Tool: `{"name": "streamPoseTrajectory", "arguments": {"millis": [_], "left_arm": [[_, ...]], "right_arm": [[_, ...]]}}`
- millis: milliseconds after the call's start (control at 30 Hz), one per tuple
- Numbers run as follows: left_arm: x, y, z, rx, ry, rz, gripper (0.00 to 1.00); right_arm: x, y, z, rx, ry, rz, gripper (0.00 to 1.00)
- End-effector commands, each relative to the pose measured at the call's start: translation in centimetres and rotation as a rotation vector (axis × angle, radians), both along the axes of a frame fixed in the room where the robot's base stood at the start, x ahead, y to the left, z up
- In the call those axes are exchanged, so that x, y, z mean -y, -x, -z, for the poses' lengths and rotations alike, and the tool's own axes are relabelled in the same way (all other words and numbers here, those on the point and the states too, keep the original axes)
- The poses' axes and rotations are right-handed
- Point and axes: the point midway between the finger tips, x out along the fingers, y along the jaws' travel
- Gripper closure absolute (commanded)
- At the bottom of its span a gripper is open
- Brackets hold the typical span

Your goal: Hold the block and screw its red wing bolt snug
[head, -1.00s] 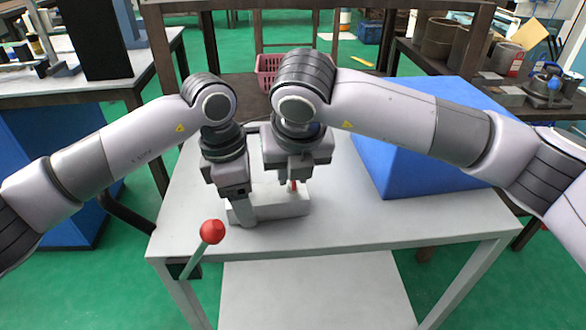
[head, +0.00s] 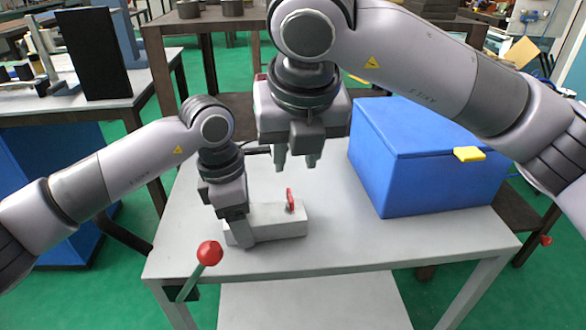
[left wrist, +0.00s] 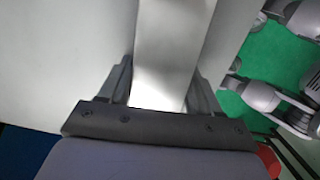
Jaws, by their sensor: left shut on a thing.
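The pale grey block (head: 272,229) lies on the table near its left side. It also fills the middle of the left wrist view (left wrist: 172,50). The red wing bolt (head: 290,200) stands upright out of the top of the block, toward its right end. How deep its thread sits is hidden. My left gripper (head: 240,232) is shut on the left end of the block, with a finger on either side in the left wrist view (left wrist: 163,88). My right gripper (head: 297,163) is open and empty, its fingers apart, above the wing bolt and clear of it.
A blue box (head: 430,180) with a yellow latch (head: 469,154) stands at the right of the grey table (head: 350,245). A lever with a red ball (head: 209,253) rises at the table's front left corner. The tabletop between block and box is clear.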

Motion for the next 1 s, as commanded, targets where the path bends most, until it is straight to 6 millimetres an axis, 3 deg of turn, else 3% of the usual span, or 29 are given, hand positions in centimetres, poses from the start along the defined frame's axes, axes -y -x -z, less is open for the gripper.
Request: {"name": "streamPoseTrajectory", "arguments": {"millis": [167,567,767,1000], "left_arm": [[0.1,-0.1,-0.2,0.004,0.005,0.001,0.66],[0.1,-0.1,-0.2,0.004,0.005,0.001,0.66],[0.1,-0.1,-0.2,0.004,0.005,0.001,0.66],[0.1,-0.1,-0.2,0.004,0.005,0.001,0.66]], "right_arm": [[0.0,0.4,-1.0,-0.001,0.001,-0.002,0.66],[-0.5,0.5,-0.8,-0.002,-0.015,-0.033,0.66],[-3.5,1.3,0.0,-0.004,-0.113,-0.247,0.66],[-9.0,3.9,1.3,0.016,-0.317,-0.624,0.66]]}}
